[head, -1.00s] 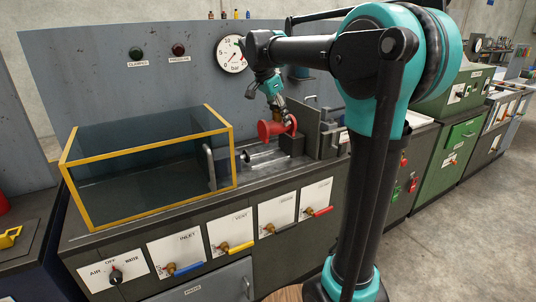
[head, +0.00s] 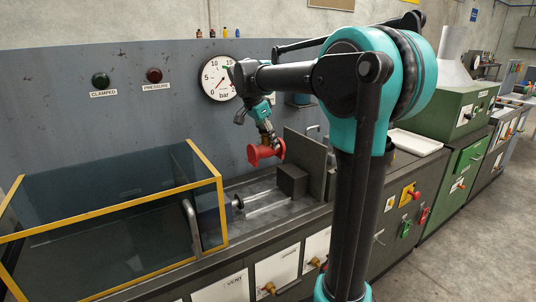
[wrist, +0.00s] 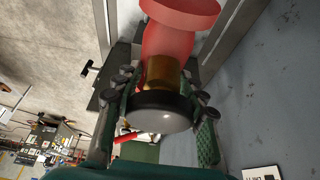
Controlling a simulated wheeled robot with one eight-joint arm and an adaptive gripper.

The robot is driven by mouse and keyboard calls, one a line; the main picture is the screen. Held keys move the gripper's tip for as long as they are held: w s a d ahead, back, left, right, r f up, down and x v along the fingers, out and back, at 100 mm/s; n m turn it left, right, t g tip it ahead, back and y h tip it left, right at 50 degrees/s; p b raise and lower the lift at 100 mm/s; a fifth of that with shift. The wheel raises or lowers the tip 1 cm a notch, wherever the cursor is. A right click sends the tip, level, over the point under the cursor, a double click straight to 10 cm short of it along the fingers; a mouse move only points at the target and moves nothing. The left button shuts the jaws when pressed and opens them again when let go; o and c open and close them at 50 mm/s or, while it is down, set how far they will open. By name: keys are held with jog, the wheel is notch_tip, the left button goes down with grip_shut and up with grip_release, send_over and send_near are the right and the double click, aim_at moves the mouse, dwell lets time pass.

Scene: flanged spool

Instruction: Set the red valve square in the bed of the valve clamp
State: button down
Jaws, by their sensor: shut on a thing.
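The red valve (head: 262,153) hangs from my gripper (head: 267,135), above and left of the dark clamp block in the head view, clear of the bed. Its body lies roughly sideways with a flange at each end. In the wrist view my gripper (wrist: 163,112) is shut around the valve's brass neck and dark round cap; the red body (wrist: 168,40) shows beyond. The valve clamp has a dark block (head: 293,180), an upright plate (head: 305,157) and a bed (head: 262,205) with bright rods. The bed shows no valve in it.
A yellow-framed clear guard (head: 110,215) stands left of the bed, with a handle (head: 192,224) at its right end. The grey back panel (head: 120,130) carries a pressure gauge (head: 221,77) and two lamps. A white tray (head: 415,142) lies to the right.

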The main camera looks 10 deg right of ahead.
aim_at(259, 158)
notch_tip(259, 158, down, 17)
jog(key=shift+f, duration=0.1)
dwell(0.6)
jog(key=shift+f, duration=0.1)
jog(key=c, duration=0.9)
grip_release()
jog(key=v, duration=1.2)
jog(key=shift+s, duration=0.1)
